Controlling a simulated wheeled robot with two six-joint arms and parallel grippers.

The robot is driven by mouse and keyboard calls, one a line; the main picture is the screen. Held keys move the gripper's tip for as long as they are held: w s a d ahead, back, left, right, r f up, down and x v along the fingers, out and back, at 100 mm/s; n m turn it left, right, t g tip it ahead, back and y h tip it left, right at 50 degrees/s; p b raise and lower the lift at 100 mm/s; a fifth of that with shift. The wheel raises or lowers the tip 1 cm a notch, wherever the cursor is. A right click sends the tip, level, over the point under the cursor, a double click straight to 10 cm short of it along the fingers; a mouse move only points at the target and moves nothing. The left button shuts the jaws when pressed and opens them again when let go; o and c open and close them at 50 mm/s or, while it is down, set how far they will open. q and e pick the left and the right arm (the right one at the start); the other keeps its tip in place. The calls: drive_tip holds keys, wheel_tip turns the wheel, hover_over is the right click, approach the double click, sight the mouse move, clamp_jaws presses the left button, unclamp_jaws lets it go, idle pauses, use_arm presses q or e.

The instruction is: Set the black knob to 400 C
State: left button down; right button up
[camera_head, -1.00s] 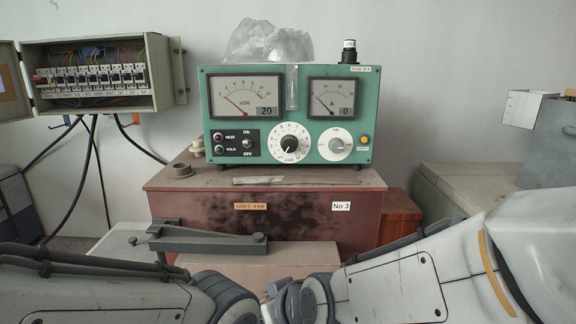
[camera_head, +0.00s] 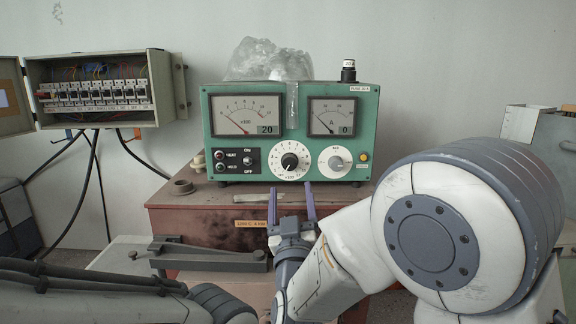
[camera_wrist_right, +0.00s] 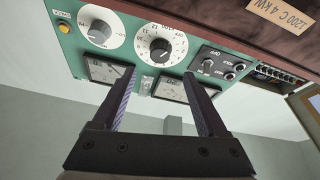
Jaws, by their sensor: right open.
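The black knob (camera_head: 290,161) sits on a white numbered dial on the front of a green controller (camera_head: 375,130). Its pointer setting is too small to read surely. The knob also shows upside down in the right wrist view (camera_wrist_right: 160,48). My right gripper (camera_head: 291,190) is open and empty, its two purple fingers pointing up toward the panel just below the dial. In the right wrist view the fingertips (camera_wrist_right: 159,74) stand apart, with the knob beyond them. The left meter (camera_head: 246,110) reads 20. My left gripper is out of view; part of its arm shows at lower left.
A grey knob (camera_head: 335,161) is right of the black one, with a yellow button (camera_head: 364,156) beyond it. The controller stands on a dark red box (camera_head: 160,192). A grey lever (camera_head: 215,252) lies in front.

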sight(289, 164)
drive_tip(key=p+x, duration=0.3)
drive_tip(key=x, duration=0.4)
drive_tip(key=shift+w+r+p, duration=0.15)
drive_tip(key=shift+r+p, duration=0.05)
drive_tip(key=shift+p, duration=0.2)
drive_tip(key=shift+w, duration=0.45)
